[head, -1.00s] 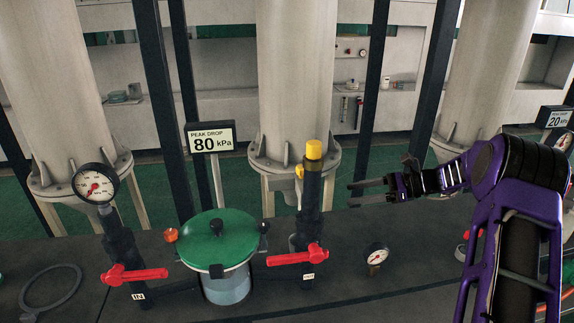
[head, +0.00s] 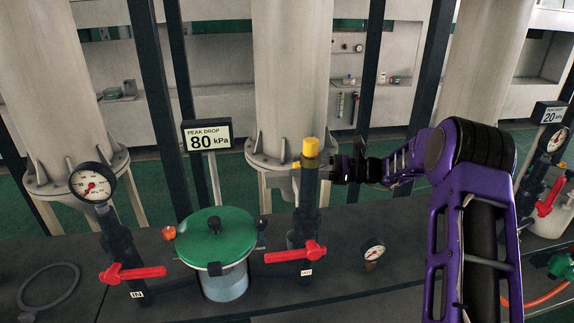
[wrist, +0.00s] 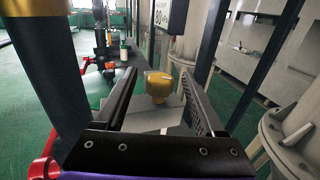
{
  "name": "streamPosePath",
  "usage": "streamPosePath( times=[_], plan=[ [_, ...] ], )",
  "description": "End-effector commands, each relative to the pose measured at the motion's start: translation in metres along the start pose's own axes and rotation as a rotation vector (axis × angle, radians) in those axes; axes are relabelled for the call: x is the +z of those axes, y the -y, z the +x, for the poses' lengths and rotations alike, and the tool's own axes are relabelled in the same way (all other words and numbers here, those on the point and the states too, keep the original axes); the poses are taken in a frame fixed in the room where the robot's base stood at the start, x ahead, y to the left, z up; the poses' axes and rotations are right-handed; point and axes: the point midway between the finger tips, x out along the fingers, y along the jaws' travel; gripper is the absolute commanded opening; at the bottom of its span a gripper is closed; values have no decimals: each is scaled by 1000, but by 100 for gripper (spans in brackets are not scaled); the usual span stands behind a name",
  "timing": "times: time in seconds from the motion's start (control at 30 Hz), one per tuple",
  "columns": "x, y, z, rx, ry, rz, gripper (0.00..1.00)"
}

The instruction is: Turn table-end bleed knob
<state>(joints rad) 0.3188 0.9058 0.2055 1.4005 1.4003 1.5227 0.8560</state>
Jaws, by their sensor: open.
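A small yellow bleed knob (head: 297,165) shows beside the black outlet pipe (head: 307,210), which has a larger yellow cap (head: 311,147) on top. My gripper (head: 338,169) reaches in from the right, level with the knob, at the pipe's far side; the pipe seems to hide its fingertips. In the wrist view the yellow knob (wrist: 158,86) appears between my two open fingers, near their tips. No contact is visible, and I cannot tell how far the fingers reach past it.
The black pipe stands close on the left in the wrist view (wrist: 50,70). A red handle (head: 295,254) crosses it lower down. A green-lidded vessel (head: 216,240), a gauge (head: 372,251) and an 80 kPa sign (head: 207,136) are nearby. A pale column (head: 290,80) stands behind.

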Motion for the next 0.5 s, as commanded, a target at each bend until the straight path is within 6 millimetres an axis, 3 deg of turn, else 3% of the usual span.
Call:
streamPosePath(
  times=[0.2,0.5],
  plan=[
    [0,0,31,2,0,-1,72],
    [0,0,40,-1,-1,-1,72]
  ],
)
